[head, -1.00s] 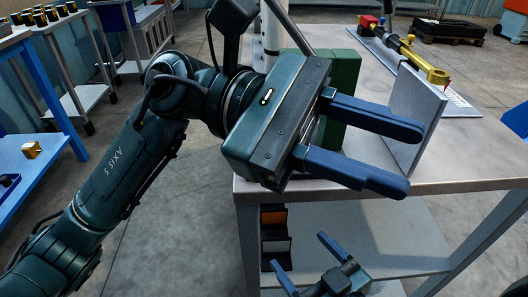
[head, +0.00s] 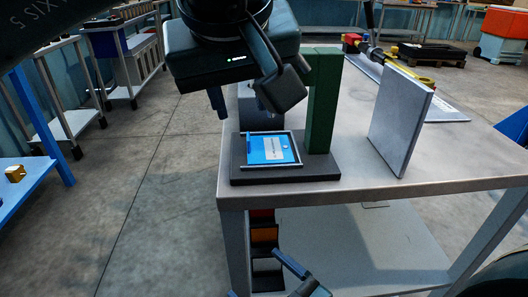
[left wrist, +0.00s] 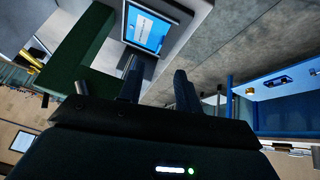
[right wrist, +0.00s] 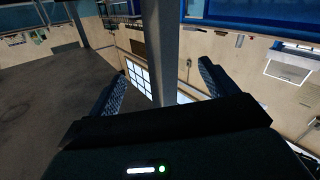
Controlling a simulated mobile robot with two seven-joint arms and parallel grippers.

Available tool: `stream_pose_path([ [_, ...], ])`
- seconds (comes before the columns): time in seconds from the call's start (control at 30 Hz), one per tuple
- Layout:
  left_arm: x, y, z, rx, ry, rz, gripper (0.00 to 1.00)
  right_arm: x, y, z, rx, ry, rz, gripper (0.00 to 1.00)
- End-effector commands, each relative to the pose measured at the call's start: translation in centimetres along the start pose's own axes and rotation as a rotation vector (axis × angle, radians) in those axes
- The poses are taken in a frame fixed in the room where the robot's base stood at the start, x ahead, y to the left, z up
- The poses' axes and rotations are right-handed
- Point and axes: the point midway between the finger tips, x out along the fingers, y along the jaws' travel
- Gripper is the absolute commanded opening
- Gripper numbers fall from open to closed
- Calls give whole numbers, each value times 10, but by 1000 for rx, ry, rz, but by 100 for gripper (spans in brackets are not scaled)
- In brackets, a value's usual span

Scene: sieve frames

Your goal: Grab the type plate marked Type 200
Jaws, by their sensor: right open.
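A blue plate with a pale label (head: 275,150) lies in a framed recess on a dark base (head: 325,168) at the table's near left corner. It also shows in the left wrist view (left wrist: 150,27); its lettering is too small to read. My left gripper (head: 248,108) hangs above and behind this plate, fingers apart and empty. Under the tabletop, a dark rack holds coloured pieces, one of them orange (head: 264,235); no Type 200 mark is legible. My right gripper (head: 257,272) is open and empty, low in front of the rack, partly cut off by the picture's bottom edge.
A yellow-and-black tool (head: 375,52) lies farther back. The lower shelf (head: 370,245) is largely clear.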

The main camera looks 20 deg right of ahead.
Motion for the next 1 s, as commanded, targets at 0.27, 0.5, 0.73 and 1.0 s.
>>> stream_pose_path([
  [0.27, 40, 0, 2, -1, -3, 3, 34, 1, -4, 0, -21, 65, -7, 85],
  [0.5, 66, 0, 7, -2, -6, 4, 34, 0, -9, 2, -39, 123, -17, 85],
  [0.73, 92, 1, 7, -1, -4, 4, 34, 0, -12, -2, -41, 168, -25, 85],
  [1.0, 94, 1, 6, -1, -3, 4, 34, 0, -12, -3, -40, 171, -26, 85],
])
